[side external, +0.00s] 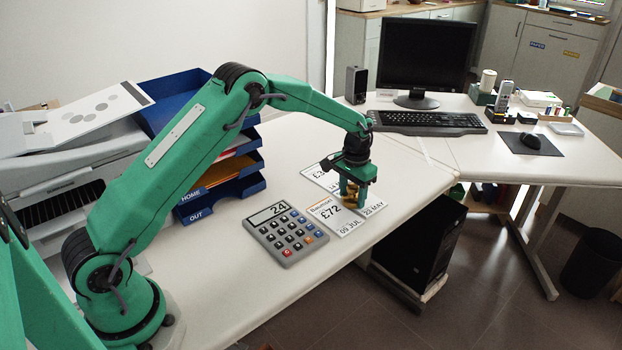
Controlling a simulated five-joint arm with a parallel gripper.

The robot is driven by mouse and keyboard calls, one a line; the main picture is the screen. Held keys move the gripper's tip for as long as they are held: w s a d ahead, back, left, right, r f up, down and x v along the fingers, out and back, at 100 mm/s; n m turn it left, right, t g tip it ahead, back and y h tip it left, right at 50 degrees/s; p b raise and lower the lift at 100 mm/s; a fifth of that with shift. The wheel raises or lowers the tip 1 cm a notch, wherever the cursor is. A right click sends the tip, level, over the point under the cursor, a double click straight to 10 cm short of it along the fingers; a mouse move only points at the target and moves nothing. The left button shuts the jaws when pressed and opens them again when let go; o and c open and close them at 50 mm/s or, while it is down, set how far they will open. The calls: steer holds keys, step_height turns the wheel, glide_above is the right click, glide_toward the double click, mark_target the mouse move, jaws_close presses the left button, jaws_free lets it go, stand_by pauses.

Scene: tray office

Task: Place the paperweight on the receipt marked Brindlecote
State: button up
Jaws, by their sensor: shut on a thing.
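My gripper (354,196) points down over the receipts and is shut on a brass-coloured paperweight (349,201). The paperweight is low, near the right edge of the front receipt (332,216); I cannot tell if it touches paper. A second receipt (374,207) to the right reads 23 MAY and is partly hidden by my gripper. A third receipt (315,174) lies behind, also partly covered. I cannot tell for certain which one is marked Brindlecote.
A grey calculator (285,234) lies left of the receipts. Blue stacked trays (224,199) and a printer (75,172) stand at the back left. The desk edge is close in front of the receipts. A keyboard (427,122) and monitor (424,60) are farther back.

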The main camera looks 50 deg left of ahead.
mark_target(353, 185)
steer(key=o, duration=1.2)
steer(key=shift+o, duration=0.2)
steer(key=shift+r, duration=0.1)
step_height(353, 185, up, 11)
steer(key=shift+r, duration=0.55)
steer(key=shift+r, duration=0.1)
